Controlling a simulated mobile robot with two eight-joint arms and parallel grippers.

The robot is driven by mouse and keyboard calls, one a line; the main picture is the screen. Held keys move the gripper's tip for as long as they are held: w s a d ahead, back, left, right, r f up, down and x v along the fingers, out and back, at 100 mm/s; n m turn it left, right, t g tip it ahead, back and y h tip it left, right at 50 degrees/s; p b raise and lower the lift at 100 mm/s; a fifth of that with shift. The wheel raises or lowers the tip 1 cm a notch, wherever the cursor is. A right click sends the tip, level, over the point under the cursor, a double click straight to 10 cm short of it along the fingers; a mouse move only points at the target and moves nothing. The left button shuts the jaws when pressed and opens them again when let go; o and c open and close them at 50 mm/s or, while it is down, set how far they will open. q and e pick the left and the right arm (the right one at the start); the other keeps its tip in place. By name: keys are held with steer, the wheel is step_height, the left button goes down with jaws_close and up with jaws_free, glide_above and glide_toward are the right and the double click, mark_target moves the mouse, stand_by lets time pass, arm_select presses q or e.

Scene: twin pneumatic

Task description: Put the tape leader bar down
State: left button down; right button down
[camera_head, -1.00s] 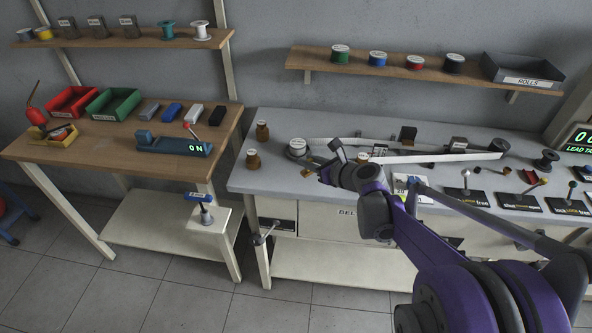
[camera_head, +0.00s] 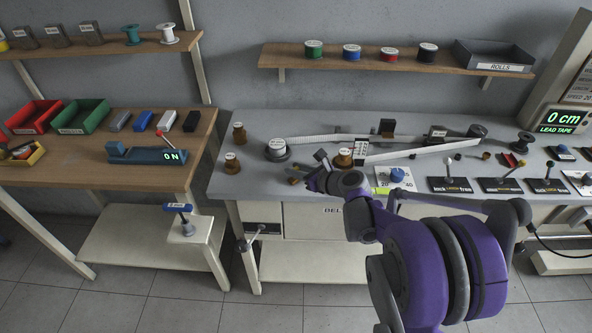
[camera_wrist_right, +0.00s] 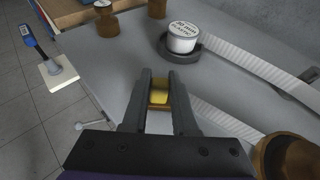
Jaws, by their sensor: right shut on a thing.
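My right gripper (camera_head: 302,177) is over the front left part of the grey bench (camera_head: 262,182). It is shut on a small brass-yellow block, the tape leader bar (camera_wrist_right: 159,93), seen between the fingertips in the right wrist view (camera_wrist_right: 160,88). In the head view the bar (camera_head: 293,181) is a small speck beside the fingers. I cannot tell whether it touches the bench top. A white-topped reel (camera_wrist_right: 182,38) on a dark round base is just beyond the bar, with a pale ribbed tape (camera_wrist_right: 248,62) running off to the right. My left gripper is out of view.
Lever panels (camera_head: 457,185) line the front right. A display (camera_head: 562,121) reads 0 cm. Bare bench lies left of the gripper.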

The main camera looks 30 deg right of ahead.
steer(key=shift+f, duration=0.1)
steer(key=c, duration=1.1)
jaws_free()
steer(key=o, duration=0.4)
